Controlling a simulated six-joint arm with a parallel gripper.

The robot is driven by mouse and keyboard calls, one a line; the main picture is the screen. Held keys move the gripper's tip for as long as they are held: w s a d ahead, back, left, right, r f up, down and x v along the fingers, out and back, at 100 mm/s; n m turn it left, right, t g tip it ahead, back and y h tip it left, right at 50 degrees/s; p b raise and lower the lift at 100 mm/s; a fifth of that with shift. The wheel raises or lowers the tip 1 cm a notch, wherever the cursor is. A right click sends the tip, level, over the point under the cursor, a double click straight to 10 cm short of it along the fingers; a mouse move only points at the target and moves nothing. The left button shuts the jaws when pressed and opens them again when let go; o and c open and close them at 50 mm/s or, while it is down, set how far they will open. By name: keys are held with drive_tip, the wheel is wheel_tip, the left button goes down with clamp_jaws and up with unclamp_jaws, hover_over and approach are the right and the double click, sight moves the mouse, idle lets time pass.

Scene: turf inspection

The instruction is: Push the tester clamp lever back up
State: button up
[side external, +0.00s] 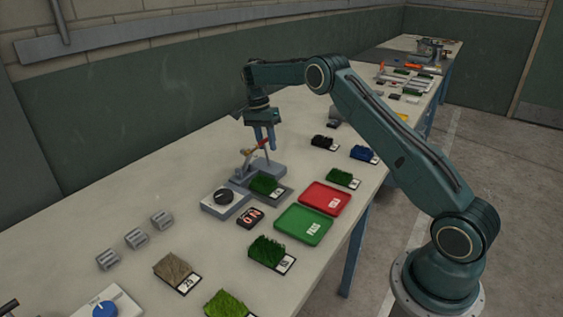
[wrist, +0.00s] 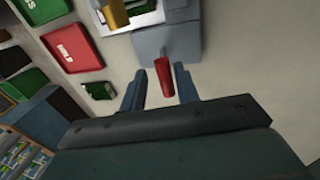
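The tester (side external: 272,166) is a grey block with a post and a small lever with a red handle (side external: 262,144). A green turf sample (side external: 266,184) with a white label sits at its front. My gripper (side external: 266,147) points down over the tester, its fingers at the lever. In the wrist view the red handle (wrist: 164,78) lies between my two finger tips (wrist: 160,80), with a gap on each side. The fingers are apart and hold nothing. The tester's grey body (wrist: 165,42) is just beyond the handle. Contact with the lever cannot be told.
A dial box (side external: 223,200) and a red-digit display (side external: 250,216) stand in front of the tester. Red (side external: 325,198) and green (side external: 303,225) trays lie to the right. Several turf samples and grey blocks (side external: 136,237) are spread about.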

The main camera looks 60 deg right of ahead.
drive_tip(key=shift+s+t, duration=0.45)
drive_tip(key=shift+t, duration=0.05)
idle(0.4)
drive_tip(key=shift+s+t, duration=0.9)
drive_tip(key=shift+t, duration=0.3)
drive_tip(key=shift+s+f+t, duration=0.25)
drive_tip(key=shift+s+t, duration=0.6)
drive_tip(key=shift+t, duration=0.35)
drive_tip(key=v, duration=1.4)
drive_tip(key=s+a+r+n+t, duration=0.1)
drive_tip(key=s+a+r+n, duration=0.6)
drive_tip(key=s+a, duration=0.5)
drive_tip(key=shift+a+r+n, duration=0.3)
drive_tip(key=shift+a+n, duration=0.15)
drive_tip(key=shift+n, duration=0.25)
